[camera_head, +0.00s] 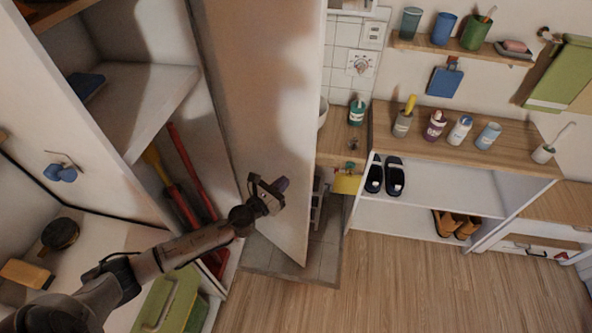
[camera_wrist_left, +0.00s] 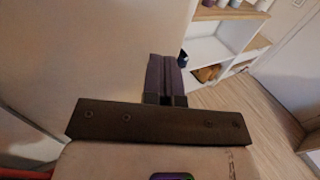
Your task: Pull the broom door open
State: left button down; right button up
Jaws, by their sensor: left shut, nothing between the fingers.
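The broom door (camera_head: 262,85) is a tall pale panel in the middle of the head view. It stands swung out from the broom closet, and the inside of the closet shows to its left. Red-handled tools (camera_head: 187,180) stand in there. My left gripper (camera_head: 279,186) is in front of the lower door face, near its free right edge. Its fingers are shut and empty. In the left wrist view the closed fingers (camera_wrist_left: 165,75) lie beside the door face (camera_wrist_left: 85,55); I cannot tell whether they touch it. No handle shows. My right gripper is out of view.
A wooden-topped shelf unit (camera_head: 450,190) with bottles, slippers and boots stands to the right. A green box (camera_head: 170,300) is at the lower left. A shelf with a dark blue item (camera_head: 86,86) is upper left. The wooden floor (camera_head: 430,290) is clear right of the door.

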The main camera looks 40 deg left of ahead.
aim_at(301, 166)
pick_arm(q)
jog(key=shift+w, duration=3.3)
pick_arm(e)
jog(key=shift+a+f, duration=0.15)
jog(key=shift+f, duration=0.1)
